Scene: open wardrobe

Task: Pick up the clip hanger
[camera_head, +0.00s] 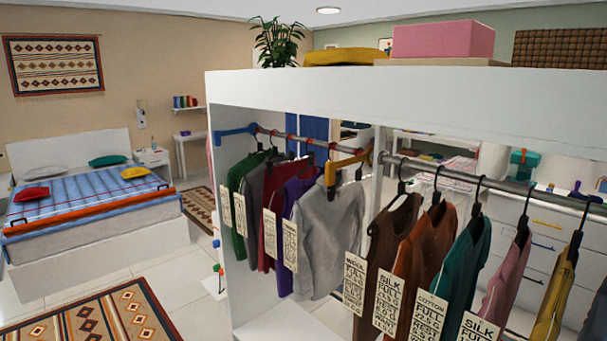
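Garments hang on dark hangers from two metal rods inside the white open wardrobe (400,95). On the left rod (290,138) are green, dark, red, purple and grey (330,240) tops. On the right rod (450,174) are brown (392,240), rust (425,255), teal (462,262), pink (505,270) and yellow (556,290) garments. Paper tags partly cover several. I cannot tell any clip hanger from the other hangers; their lower parts are hidden by clothes. Neither of my grippers is in view.
A white divider separates the rods.

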